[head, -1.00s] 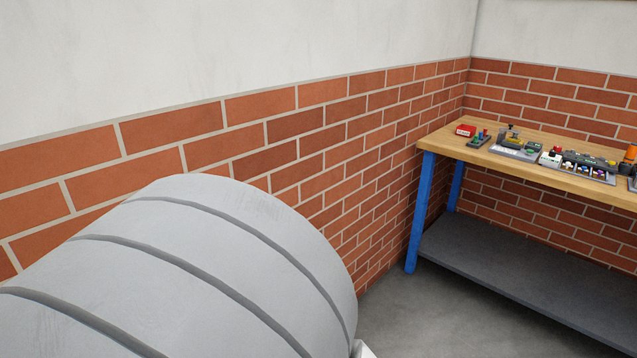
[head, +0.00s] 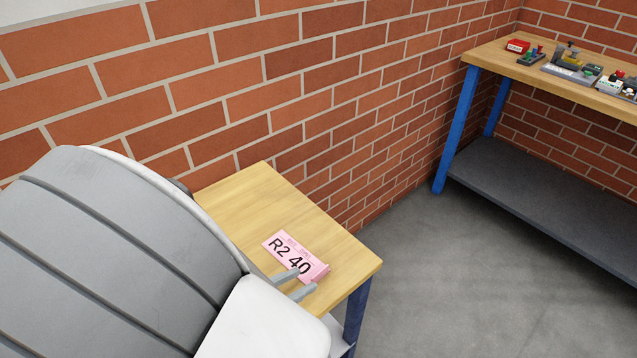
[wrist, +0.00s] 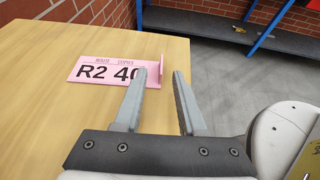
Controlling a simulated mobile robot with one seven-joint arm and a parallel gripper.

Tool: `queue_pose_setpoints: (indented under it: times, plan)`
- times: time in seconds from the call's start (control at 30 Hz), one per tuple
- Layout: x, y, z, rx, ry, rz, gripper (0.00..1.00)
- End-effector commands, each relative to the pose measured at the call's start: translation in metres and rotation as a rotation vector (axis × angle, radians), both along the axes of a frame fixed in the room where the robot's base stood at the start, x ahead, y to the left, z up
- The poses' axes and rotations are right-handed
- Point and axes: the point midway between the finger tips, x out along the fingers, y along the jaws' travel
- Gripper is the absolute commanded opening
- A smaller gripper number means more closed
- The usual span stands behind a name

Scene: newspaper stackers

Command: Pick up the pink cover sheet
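The pink cover sheet (head: 290,252), printed "R2 40", lies flat on a small wooden table (head: 240,198). A small pink flap stands up at its right end. It also shows in the wrist view (wrist: 98,68), ahead and to the left of my gripper. My gripper (wrist: 166,78) is open, with nothing between its two grey fingers. In the wrist view the left finger's tip overlaps the sheet's right end, and the right finger is over to its right. In the head view my gripper (head: 308,281) is at the sheet's near right end. I cannot tell whether the fingers touch it.
A brick wall (head: 225,80) runs behind the small table. A workbench (head: 560,80) with blue legs, a dark lower shelf and several small items on top stands at the right. Bare grey floor (head: 430,270) lies between the tables. The rest of the wooden tabletop in view is clear.

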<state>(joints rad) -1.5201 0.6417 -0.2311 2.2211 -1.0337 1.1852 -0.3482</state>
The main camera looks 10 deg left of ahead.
Motion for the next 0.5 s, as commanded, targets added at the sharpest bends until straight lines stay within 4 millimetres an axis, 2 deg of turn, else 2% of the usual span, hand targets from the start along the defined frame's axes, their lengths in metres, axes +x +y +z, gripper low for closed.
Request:
queue_pose_setpoints:
  times: [0.17, 0.33, 0.5]
  plan:
    - [0.008, -0.007, -0.006, 0.0, -0.001, -0.002, 0.4]
    - [0.024, -0.022, -0.021, -0.003, -0.002, -0.004, 0.4]
    - [0.039, -0.031, -0.026, -0.001, 0.0, -0.002, 0.4]
